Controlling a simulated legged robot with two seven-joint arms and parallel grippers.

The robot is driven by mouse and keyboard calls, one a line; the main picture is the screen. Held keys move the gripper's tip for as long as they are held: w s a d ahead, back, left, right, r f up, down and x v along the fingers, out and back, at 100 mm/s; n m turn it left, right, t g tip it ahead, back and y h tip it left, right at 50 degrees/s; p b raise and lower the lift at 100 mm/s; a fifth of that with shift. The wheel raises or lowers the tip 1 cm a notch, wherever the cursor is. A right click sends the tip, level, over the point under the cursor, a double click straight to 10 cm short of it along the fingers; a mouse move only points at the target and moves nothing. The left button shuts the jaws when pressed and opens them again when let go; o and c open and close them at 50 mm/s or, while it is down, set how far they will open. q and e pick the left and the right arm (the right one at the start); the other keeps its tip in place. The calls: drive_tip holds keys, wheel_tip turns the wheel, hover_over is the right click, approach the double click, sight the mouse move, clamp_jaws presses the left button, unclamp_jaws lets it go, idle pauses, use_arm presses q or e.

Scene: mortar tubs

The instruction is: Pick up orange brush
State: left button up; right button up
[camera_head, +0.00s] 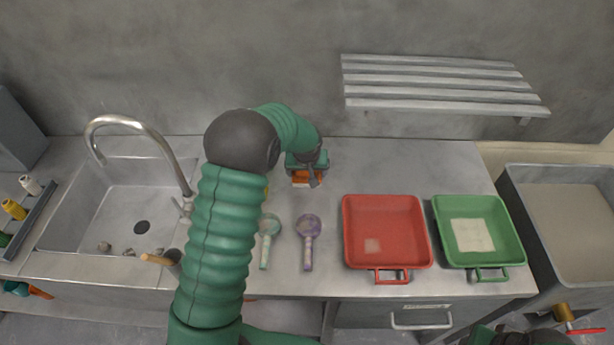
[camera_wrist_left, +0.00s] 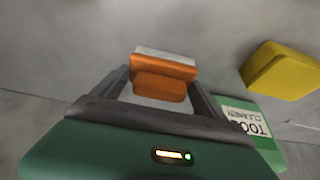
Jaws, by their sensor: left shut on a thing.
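My left gripper (camera_head: 306,176) reaches over the steel counter, beyond the two round-headed tools. It is shut on the orange brush (camera_head: 301,179), of which only a small part shows under the gripper in the head view. In the left wrist view the orange brush (camera_wrist_left: 163,78) sits between the two fingers of the gripper (camera_wrist_left: 160,92), with a pale grey strip along its far edge. I cannot tell whether the brush touches the counter. My right gripper is not clearly in view; part of my body shows at the bottom right.
A yellow sponge-like block (camera_wrist_left: 282,70) and a labelled green item (camera_wrist_left: 247,122) are close to the left gripper. A green tool (camera_head: 267,236) and a purple tool (camera_head: 308,238) lie nearer. A red tub (camera_head: 424,255) and green tub (camera_head: 514,253) stand right; a sink (camera_head: 120,205) is left.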

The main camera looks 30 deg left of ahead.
use_arm(q)
drive_tip(key=c, duration=0.3)
wheel_tip(320, 180, up, 10)
